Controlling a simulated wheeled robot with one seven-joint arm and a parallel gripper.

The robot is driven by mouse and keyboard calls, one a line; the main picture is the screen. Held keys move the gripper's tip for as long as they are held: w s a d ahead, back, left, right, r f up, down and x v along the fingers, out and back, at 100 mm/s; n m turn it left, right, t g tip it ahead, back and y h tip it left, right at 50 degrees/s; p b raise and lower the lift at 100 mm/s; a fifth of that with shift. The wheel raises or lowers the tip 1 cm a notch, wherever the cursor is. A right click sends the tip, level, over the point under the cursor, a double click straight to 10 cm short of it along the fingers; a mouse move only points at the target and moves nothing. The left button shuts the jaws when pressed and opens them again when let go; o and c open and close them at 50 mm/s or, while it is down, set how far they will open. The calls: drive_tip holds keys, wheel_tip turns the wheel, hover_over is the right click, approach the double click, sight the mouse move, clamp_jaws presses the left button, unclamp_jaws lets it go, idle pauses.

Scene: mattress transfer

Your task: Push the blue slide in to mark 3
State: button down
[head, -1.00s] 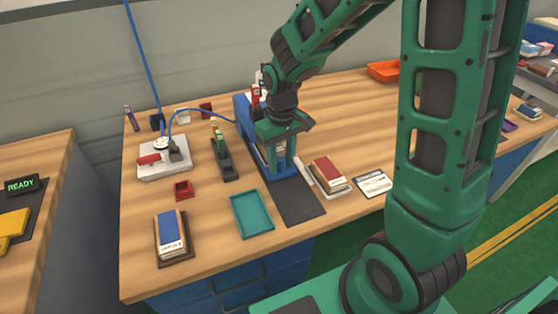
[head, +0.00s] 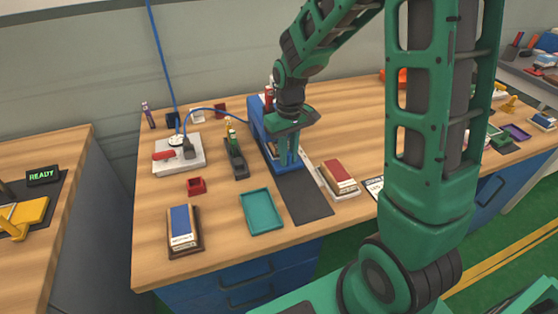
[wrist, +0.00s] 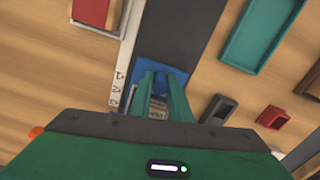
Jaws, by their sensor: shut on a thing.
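My gripper (head: 289,163) points down at the front of a blue device (head: 257,122) on the wooden table. In the wrist view its two green fingers (wrist: 162,82) are close together over the blue slide (wrist: 160,68) and shut on it. A pale strip with printed marks (wrist: 117,88) runs beside the slide. The digits are too small to read surely, so I cannot tell at which mark the slide stands. A paper with print shows between the fingers. The fingers and hand hide part of the slide.
A dark mat (head: 302,197) lies in front of the device. A teal tray (head: 262,228), a red-covered stack (head: 339,174), a black stapler-like tool (head: 236,160) and a blue-covered stack (head: 182,228) stand near. A display (head: 42,175) at left reads READY.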

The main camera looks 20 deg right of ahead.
drive_tip(key=shift+w, duration=0.3)
drive_tip(key=c, duration=1.6)
unclamp_jaws()
drive_tip(key=shift+c, duration=0.2)
drive_tip(key=shift+r, duration=0.1)
wheel_tip(320, 180, up, 10)
drive_tip(key=shift+r, duration=0.25)
drive_tip(key=shift+d, duration=0.1)
drive_tip(key=s+d+m, duration=0.4)
drive_tip(key=s+d, duration=0.1)
drive_tip(key=s, duration=0.8)
drive_tip(key=s+d+r+m, duration=0.1)
drive_tip(key=s+d+m, duration=0.2)
drive_tip(key=s, duration=1)
drive_tip(key=d, duration=0.3)
drive_tip(key=shift+s+d+m, duration=0.3)
drive_tip(key=shift+s+m, duration=0.05)
drive_tip(key=shift+m, duration=0.05)
